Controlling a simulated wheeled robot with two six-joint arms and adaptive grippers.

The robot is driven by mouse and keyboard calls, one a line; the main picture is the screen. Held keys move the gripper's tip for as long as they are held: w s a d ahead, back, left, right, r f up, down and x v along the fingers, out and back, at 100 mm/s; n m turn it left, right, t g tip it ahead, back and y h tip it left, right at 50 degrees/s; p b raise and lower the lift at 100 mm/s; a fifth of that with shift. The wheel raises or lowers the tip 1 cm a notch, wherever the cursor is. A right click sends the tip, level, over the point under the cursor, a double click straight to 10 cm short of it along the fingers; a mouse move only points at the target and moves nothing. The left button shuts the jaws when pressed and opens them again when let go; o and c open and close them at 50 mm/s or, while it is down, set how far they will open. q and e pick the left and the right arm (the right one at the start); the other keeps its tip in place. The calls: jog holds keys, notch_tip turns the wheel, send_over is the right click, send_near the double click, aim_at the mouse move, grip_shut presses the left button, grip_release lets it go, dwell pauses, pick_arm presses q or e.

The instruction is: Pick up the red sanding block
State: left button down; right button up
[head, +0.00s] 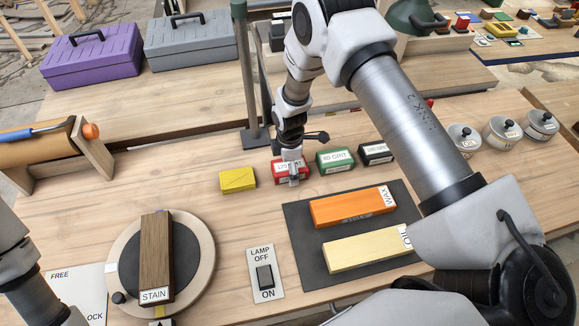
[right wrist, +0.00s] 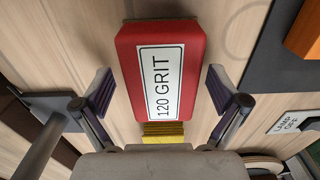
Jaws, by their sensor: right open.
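The red sanding block (head: 277,170) sits on the workbench, left of a green block, partly hidden by my right gripper (head: 292,174) above it. In the right wrist view the red block (right wrist: 187,68) fills the middle, with a white "120 GRIT" label on top. There my right gripper (right wrist: 160,92) is open, with one finger on either side of the block and a gap visible on both sides. I cannot tell how far above the block the fingertips are. Part of my left arm shows at the lower left; its gripper is out of view.
A yellow block (head: 238,179) lies left of the red one; green (head: 335,160) and black (head: 375,153) blocks stand right. A dark mat (head: 300,222) holds orange and cream blocks. A green post (head: 246,75) rises behind. A lamp switch (head: 265,274) lies in front.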

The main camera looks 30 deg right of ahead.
jog(key=shift+s+r, duration=0.1)
jog(key=c, duration=1.3)
jog(key=shift+c, duration=0.2)
